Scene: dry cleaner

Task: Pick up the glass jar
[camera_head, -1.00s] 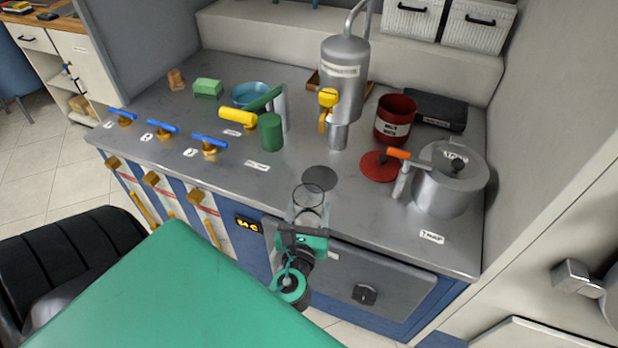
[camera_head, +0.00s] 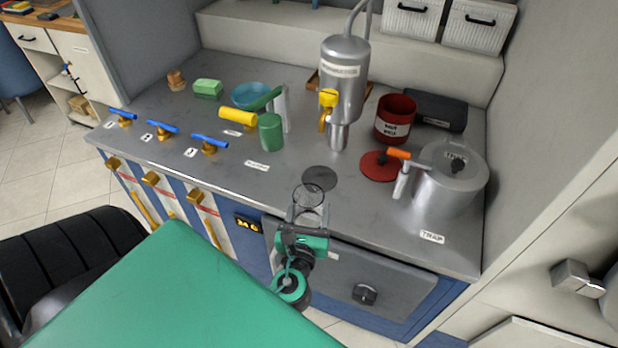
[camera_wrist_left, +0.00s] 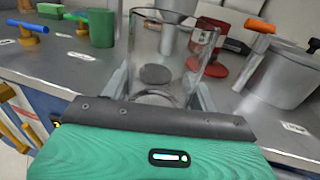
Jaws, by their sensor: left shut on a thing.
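My left gripper (camera_head: 306,218) is shut on the jar from the front, with one finger on each side. In the left wrist view, the jar (camera_wrist_left: 172,50) fills the space between the two fingers (camera_wrist_left: 158,90) and looks upright. Its lower end is hidden behind the gripper's dark front. I cannot tell whether its base touches the counter. My right gripper is not in view.
A dark round disc (camera_head: 320,179) lies flat on the counter just behind the jar. A steel tank (camera_head: 345,85) with a yellow tap stands behind it. A red lid (camera_head: 378,167), red pot (camera_head: 395,122) and steel trap vessel (camera_head: 450,185) stand right; a green cylinder (camera_head: 271,133) stands left.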

